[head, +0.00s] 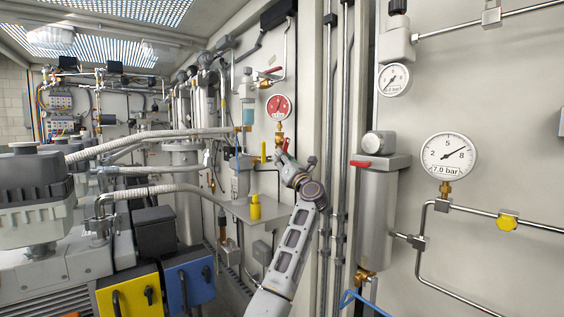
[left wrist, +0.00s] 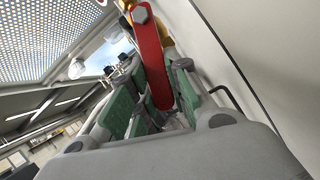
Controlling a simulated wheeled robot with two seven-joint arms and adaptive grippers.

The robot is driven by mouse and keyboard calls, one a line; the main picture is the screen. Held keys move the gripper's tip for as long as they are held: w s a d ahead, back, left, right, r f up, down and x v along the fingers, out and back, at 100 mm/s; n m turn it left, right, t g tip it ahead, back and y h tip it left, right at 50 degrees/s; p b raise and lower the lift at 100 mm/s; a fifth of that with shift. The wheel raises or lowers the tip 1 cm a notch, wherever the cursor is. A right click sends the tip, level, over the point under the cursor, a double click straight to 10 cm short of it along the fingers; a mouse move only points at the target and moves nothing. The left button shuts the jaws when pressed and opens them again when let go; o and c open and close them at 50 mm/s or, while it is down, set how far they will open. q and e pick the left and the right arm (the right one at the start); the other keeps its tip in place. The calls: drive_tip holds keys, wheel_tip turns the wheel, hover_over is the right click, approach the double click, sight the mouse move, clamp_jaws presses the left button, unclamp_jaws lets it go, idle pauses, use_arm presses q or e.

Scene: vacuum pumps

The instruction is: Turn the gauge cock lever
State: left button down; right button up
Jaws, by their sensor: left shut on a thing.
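The gauge cock is a small brass fitting (head: 280,140) under a red-faced gauge (head: 278,106) on the wall in the head view. Its red lever (head: 286,145) shows just above my left gripper (head: 290,165). In the left wrist view the red lever (left wrist: 151,55) is long and flat, with a bolt head at its upper end. Its lower end lies between the green pads of my left gripper (left wrist: 158,108), which is shut on it. The gripper partly hides the cock and lever in the head view. My right gripper is not in view.
A yellow lever (head: 264,152) stands just left of the cock. A shelf (head: 240,210) holds a yellow item (head: 255,208) below. Vertical pipes (head: 340,120) and a grey filter housing (head: 376,210) with a red handle are to the right of my left arm.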

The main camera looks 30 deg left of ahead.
use_arm(q)
drive_tip(key=c, duration=1.3)
unclamp_jaws()
drive_tip(key=shift+v, duration=0.9)
drive_tip(key=shift+d+f, duration=0.1)
drive_tip(key=shift+b+v, duration=1.1)
drive_tip(key=shift+v, duration=1.9)
drive_tip(key=shift+s, duration=0.1)
